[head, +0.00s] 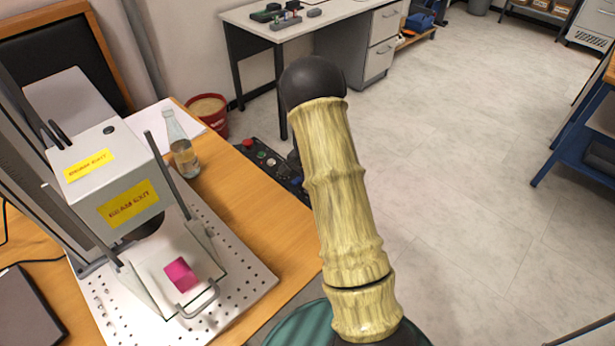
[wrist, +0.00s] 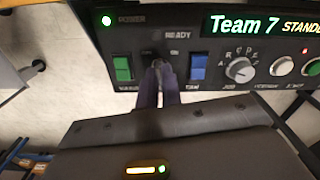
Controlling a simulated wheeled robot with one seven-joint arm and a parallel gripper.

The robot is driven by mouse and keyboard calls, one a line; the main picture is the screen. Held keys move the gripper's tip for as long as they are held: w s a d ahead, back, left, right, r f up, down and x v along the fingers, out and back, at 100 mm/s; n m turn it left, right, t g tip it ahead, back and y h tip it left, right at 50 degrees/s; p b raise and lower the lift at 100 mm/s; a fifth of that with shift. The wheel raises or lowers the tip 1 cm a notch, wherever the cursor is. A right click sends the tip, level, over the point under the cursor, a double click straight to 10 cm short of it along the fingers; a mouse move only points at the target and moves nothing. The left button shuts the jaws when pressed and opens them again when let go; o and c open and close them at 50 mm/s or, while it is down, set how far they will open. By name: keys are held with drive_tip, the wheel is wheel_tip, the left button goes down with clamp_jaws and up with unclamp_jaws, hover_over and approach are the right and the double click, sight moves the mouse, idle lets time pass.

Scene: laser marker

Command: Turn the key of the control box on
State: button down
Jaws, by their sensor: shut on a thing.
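The black control box (wrist: 140,20) fills the upper part of the wrist view. Its green POWER lamp (wrist: 106,20) is lit and its display (wrist: 262,25) reads "Team 7" and "STANDB", cut off at the edge. My gripper (wrist: 158,76) is at the front panel, shut on the key between a green rocker switch (wrist: 122,68) and a blue one (wrist: 198,66). The key is mostly hidden by the fingertips, so its angle is unclear. In the head view the control box (head: 262,160) lies at the table's right edge, partly behind my arm, which hides the gripper.
The laser marker (head: 105,170), labelled BEAM EXIT, stands on a perforated plate with a pink block (head: 181,274). A red bucket (head: 209,113) is on the floor. Floor to the right is clear.

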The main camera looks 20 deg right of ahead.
drive_tip(key=m+p, duration=0.1)
drive_tip(key=m, duration=0.1)
drive_tip(key=m+p, duration=0.3)
drive_tip(key=m, duration=0.1)
drive_tip(key=shift+w+r, duration=0.1)
drive_tip(key=shift+r, duration=0.15)
drive_tip(key=m+p, duration=0.3)
drive_tip(key=m, duration=0.2)
drive_tip(key=shift+f, duration=0.15)
drive_tip(key=shift+m, duration=0.3)
drive_tip(key=c, duration=1.6)
unclamp_jaws()
drive_tip(key=shift+f, duration=0.1)
wheel_tip(320, 180, up, 18)
drive_tip(key=shift+f+p, duration=0.25)
drive_tip(key=shift+p, duration=0.25)
